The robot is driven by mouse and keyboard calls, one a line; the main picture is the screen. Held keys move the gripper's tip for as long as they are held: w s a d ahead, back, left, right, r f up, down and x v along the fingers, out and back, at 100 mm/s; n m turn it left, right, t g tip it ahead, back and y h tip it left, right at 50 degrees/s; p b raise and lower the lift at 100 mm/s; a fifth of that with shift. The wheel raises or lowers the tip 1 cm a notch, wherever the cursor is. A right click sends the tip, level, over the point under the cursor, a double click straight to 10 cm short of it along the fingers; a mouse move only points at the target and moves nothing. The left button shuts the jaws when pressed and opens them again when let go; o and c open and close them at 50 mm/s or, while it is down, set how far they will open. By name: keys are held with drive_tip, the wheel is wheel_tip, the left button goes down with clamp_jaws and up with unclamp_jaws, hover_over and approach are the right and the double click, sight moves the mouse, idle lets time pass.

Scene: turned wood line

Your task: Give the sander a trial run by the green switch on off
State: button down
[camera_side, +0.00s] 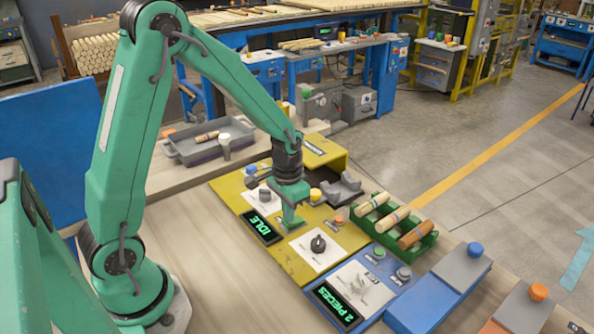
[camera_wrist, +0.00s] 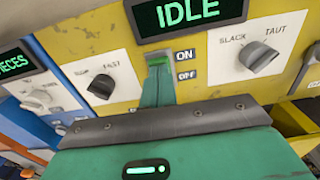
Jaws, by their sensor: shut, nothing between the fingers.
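The green on-off switch (camera_wrist: 157,61) is on the yellow panel (camera_wrist: 122,35) in the wrist view, beside the ON and OFF labels. My gripper (camera_wrist: 156,84) is shut and empty, its tips right at the switch's near side. I cannot tell whether they touch it. The display (camera_wrist: 189,14) above reads IDLE. In the side view my gripper (camera_side: 291,222) points down at the panel (camera_side: 297,262), between two knobs, and the switch is hard to make out there. The display (camera_side: 261,227) also shows IDLE there.
The slack-taut knob (camera_wrist: 258,56) and the slow-fast knob (camera_wrist: 101,87) flank the switch. A blue panel (camera_side: 375,322) with a "2 PIECES" display (camera_side: 337,303) adjoins. A green rack (camera_side: 423,243) holds turned wooden pieces. A grey tray (camera_side: 181,152) stands behind.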

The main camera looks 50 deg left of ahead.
drive_tip(key=shift+f, duration=0.45)
idle(0.4)
drive_tip(key=shift+r, duration=3.5)
drive_tip(key=shift+r, duration=0.15)
drive_tip(key=s+d+r+t, duration=0.1)
drive_tip(key=s+r+t, duration=0.1)
drive_tip(key=s+r, duration=0.5)
drive_tip(key=s+d+r+t, duration=0.2)
drive_tip(key=s+r+t, duration=0.1)
drive_tip(key=s+r, duration=0.4)
drive_tip(key=shift+s+d+r+t, duration=0.25)
drive_tip(key=shift+s+r+t, duration=0.05)
drive_tip(key=shift+s, duration=0.15)
